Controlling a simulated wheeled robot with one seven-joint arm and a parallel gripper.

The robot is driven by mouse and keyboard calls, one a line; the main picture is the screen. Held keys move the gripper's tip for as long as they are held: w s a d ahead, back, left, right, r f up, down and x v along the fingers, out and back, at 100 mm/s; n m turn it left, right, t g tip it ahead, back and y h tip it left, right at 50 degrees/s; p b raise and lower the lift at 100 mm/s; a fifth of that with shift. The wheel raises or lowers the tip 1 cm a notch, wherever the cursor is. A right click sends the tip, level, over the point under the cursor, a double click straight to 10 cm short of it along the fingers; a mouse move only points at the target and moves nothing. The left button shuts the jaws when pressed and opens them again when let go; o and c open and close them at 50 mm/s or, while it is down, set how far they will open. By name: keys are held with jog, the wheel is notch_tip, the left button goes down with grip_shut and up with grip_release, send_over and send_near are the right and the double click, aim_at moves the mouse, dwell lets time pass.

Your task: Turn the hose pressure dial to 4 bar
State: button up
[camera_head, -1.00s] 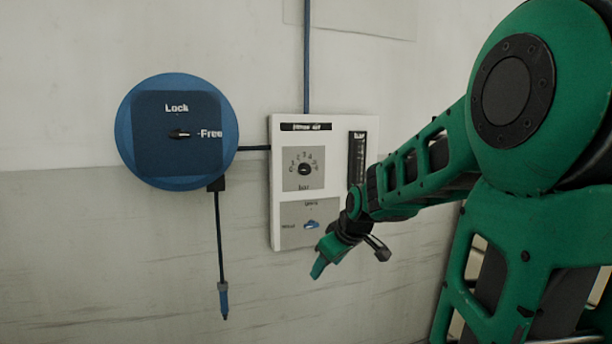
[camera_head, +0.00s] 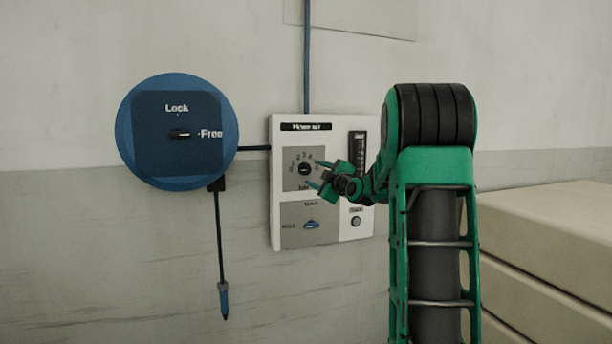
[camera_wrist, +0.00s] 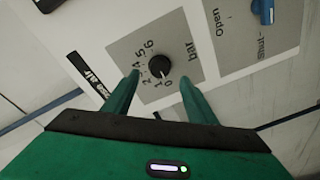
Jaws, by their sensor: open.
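The pressure dial is a small black knob (camera_head: 304,169) on a grey square of the white wall panel (camera_head: 276,215). In the wrist view the knob (camera_wrist: 159,66) is ringed by numbers from 0 to 6, with "bar" printed beside it. Its white mark appears to point near the 0. My gripper (camera_head: 313,173) is open in front of the dial, pointing left in the head view.
Below the dial is a blue lever (camera_head: 311,225), and a round button (camera_head: 356,222) is to its right. A black vertical gauge (camera_head: 358,150) is partly behind my arm. A blue reel (camera_head: 177,115) and hanging nozzle (camera_head: 224,300) are left. Cream blocks (camera_head: 550,235) stand right.

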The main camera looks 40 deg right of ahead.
aim_at(307, 171)
jog(key=x, duration=0.7)
jog(key=shift+a, duration=0.1)
jog(key=c, duration=1.1)
